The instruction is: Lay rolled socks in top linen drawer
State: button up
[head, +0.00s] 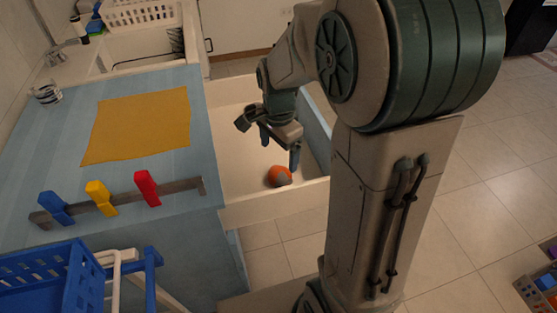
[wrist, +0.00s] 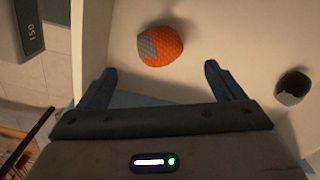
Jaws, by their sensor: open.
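The rolled socks (head: 279,176), an orange and grey ball, lie on the floor of the open, cream-coloured drawer (head: 245,150), near its front wall. In the wrist view the socks (wrist: 163,46) lie just beyond the fingertips, roughly centred between them. My gripper (head: 280,156) is over the drawer, open and empty, with its fingers pointing down. In the wrist view my gripper (wrist: 159,69) has its two fingers wide apart, and neither touches the socks.
A small dark grey thing (wrist: 293,87) shows at the right of the wrist view; I cannot tell what it is. A blue counter with a yellow cloth (head: 140,125) and a rail of coloured pegs (head: 120,200) stands left of the drawer. A blue basket (head: 60,280) is at lower left.

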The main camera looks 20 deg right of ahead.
jog(key=s+r+n+t, duration=0.1)
jog(key=s+r+n, duration=0.2)
jog(key=s+n, duration=0.3)
jog(key=s+r+n+t, duration=0.1)
jog(key=s+r+n, duration=0.2)
jog(key=s+n, duration=0.4)
jog(key=shift+s+n, duration=0.3)
jog(key=shift+s, duration=0.05)
jog(key=shift+r, duration=0.1)
